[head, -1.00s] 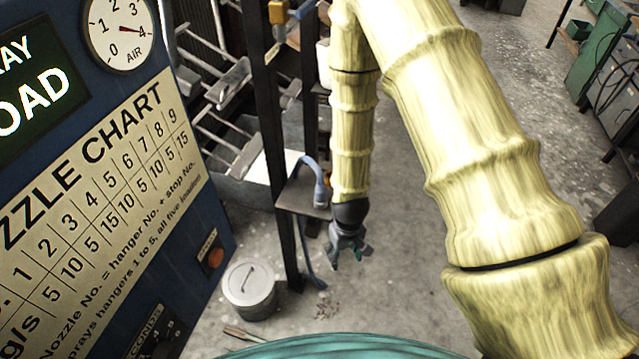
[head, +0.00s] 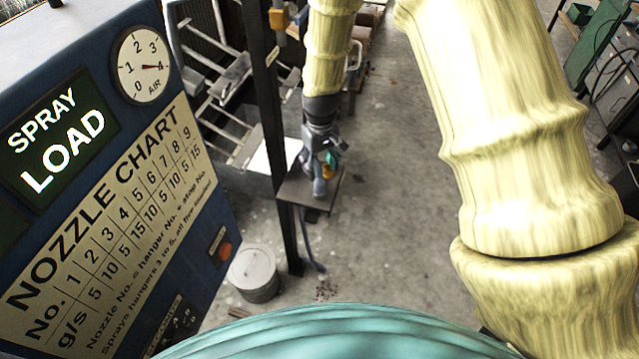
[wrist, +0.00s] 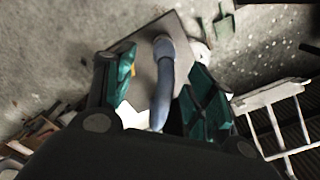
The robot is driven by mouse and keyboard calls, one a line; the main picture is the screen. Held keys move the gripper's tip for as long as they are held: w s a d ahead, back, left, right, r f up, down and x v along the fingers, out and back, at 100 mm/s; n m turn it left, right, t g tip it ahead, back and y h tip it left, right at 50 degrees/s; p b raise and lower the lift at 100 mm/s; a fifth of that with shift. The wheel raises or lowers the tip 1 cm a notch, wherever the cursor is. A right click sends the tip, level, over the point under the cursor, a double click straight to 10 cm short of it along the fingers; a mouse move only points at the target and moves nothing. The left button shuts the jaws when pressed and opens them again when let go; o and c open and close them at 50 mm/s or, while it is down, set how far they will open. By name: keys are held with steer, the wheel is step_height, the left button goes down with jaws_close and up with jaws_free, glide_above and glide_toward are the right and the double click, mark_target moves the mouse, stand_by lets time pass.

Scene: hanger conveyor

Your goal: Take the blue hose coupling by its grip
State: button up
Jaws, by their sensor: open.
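The blue-grey hose coupling (head: 319,188) stands on a small dark shelf plate (head: 332,199) fixed to a black post. My gripper (head: 327,160) is over the plate and overlaps the coupling's upper part in the head view. In the wrist view the blue-grey curved piece (wrist: 163,72) lies between the two teal-padded fingers of my gripper (wrist: 165,88). The fingers are spread, with a gap visible on the left side. The right finger looks closer to it; I cannot tell whether they touch.
The black post (head: 268,130) stands just left of the plate. A blue panel with a nozzle chart (head: 110,215) fills the left. A lidded grey can (head: 254,272) stands on the floor. Grey racks (head: 225,110) are behind the post. The floor right of the plate is clear.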

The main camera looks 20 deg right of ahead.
mark_target(320, 175)
steer(key=shift+f, duration=1.05)
steer(key=shift+s+a+f+p, duration=0.1)
steer(key=shift+s+f+p, duration=0.05)
steer(key=shift+f+p, duration=0.4)
steer(key=shift+s+a+f+p, duration=0.1)
steer(key=shift+s+f+p, duration=0.05)
steer(key=shift+f+p, duration=0.95)
steer(key=shift+f, duration=1)
steer(key=c, duration=1.1)
